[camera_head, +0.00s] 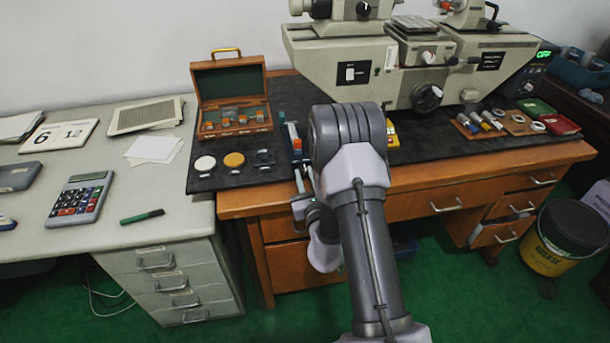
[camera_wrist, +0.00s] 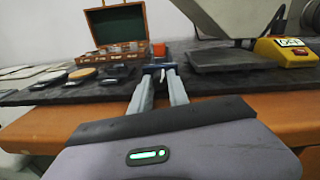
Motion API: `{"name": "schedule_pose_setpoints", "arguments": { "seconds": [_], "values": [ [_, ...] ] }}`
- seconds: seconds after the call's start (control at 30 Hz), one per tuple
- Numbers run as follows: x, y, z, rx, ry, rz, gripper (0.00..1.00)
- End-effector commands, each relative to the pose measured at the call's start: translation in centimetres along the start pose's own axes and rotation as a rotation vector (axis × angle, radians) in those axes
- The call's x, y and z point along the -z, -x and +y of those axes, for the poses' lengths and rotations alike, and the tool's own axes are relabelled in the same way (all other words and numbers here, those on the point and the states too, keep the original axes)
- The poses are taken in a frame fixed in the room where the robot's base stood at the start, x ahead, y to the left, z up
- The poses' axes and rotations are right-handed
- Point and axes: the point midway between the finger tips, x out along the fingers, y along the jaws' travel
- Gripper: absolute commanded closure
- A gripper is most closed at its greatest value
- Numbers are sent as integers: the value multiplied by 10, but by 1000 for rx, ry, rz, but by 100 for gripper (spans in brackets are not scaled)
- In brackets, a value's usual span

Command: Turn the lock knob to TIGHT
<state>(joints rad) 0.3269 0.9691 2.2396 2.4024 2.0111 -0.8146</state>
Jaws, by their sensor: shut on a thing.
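A small blue, dark and orange device (camera_head: 294,136) stands on the dark mat, left of my arm in the head view. Its orange top (camera_wrist: 159,46) shows beyond the fingertips in the wrist view. My gripper (camera_head: 299,174) reaches it at the front edge of the mat. In the wrist view its two fingers (camera_wrist: 160,72) come together on a small part at the front of the device. The fingers largely hide this part. I cannot make out a knob marking or the word TIGHT, so I cannot tell how the lock knob is turned.
An open wooden case (camera_head: 233,98) stands behind left, with round discs (camera_head: 234,160) before it. A large measuring machine (camera_head: 405,65) stands behind right. A yellow box (camera_wrist: 287,51) and a grey plate (camera_wrist: 228,60) lie right of my fingers.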

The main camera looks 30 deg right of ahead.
Motion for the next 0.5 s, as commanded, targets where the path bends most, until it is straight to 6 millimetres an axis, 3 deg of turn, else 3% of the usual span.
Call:
{"name": "schedule_pose_setpoints", "arguments": {
  "seconds": [0.2, 0.5],
  "values": [
    [-4, 0, -1, 0, -306, -5, 100],
    [-1, 0, 0, 1, -346, -9, 100]
  ]
}}
